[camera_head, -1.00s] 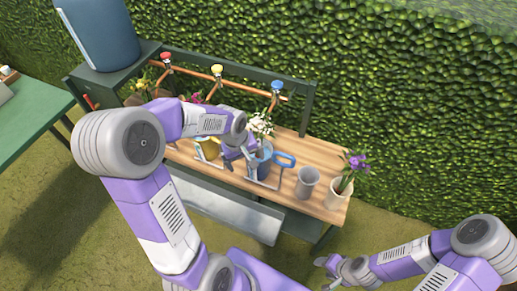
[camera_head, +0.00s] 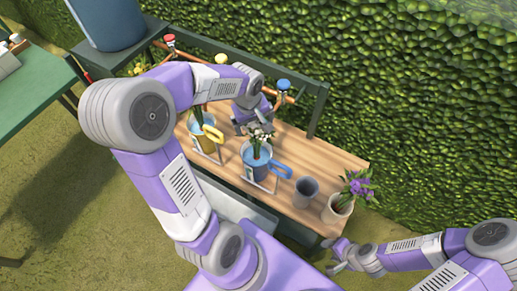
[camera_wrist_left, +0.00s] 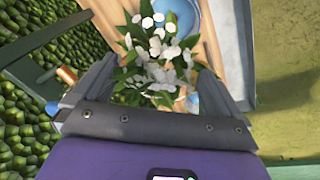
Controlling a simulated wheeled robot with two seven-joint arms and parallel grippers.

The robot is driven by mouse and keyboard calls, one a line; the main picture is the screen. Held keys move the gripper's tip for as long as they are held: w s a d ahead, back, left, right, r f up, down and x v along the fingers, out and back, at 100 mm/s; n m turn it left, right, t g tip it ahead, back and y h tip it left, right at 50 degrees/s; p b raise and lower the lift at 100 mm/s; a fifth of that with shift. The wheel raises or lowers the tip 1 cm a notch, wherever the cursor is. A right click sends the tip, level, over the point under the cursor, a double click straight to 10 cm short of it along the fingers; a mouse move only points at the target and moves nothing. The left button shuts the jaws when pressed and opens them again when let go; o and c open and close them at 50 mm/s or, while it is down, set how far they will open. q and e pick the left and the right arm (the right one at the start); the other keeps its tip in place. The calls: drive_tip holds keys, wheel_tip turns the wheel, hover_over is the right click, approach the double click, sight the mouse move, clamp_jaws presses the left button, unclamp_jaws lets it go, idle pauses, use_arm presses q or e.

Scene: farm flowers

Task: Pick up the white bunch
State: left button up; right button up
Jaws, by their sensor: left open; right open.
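The blue can's rim (camera_wrist_left: 203,20) shows beyond. My right gripper (camera_head: 338,257) is open and empty, low in front of the bench.
A grey cup (camera_head: 305,188) and a pale pot with purple flowers (camera_head: 340,207) stand to the right. Taps on a copper pipe (camera_head: 284,87) run behind. A green table (camera_head: 30,85) is at far left.

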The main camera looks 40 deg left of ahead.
use_arm(q)
drive_tip(key=f, duration=0.3)
drive_tip(key=f+b, duration=0.1)
drive_tip(key=f, duration=0.1)
drive_tip(key=shift+w+d+f, duration=0.1)
drive_tip(key=shift+w, duration=0.3)
drive_tip(key=c, duration=1.6)
